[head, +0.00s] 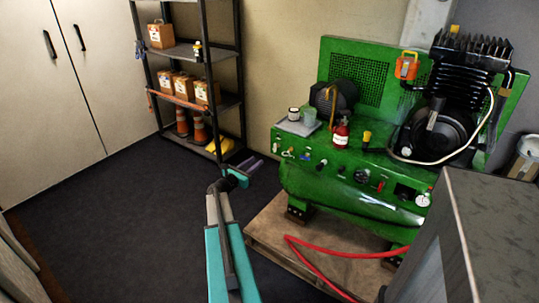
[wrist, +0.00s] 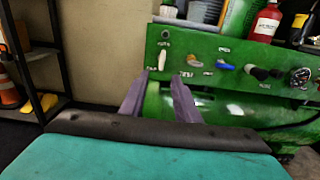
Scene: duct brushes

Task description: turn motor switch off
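The green compressor panel (wrist: 205,48) carries a row of small controls with labels too small to read, so I cannot tell which is the motor switch. A pale lever (wrist: 162,59) is at the left end. To its right are an orange-and-white lever (wrist: 194,61), a blue lever (wrist: 225,65) and a black knob (wrist: 258,72). In the head view the panel (head: 330,172) is right of my gripper (head: 252,167). In the wrist view my gripper (wrist: 160,75) is open and empty, its two purple fingers apart, with the pale lever just above the gap.
A red bottle (head: 341,132) and a grey tray (head: 298,127) stand on the compressor's top. A shelf rack (head: 190,52) with boxes is at the back left. A red hose (head: 310,262) lies on the wooden pallet (head: 258,245). A grey cabinet (head: 490,220) is at right. Dark floor at left is clear.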

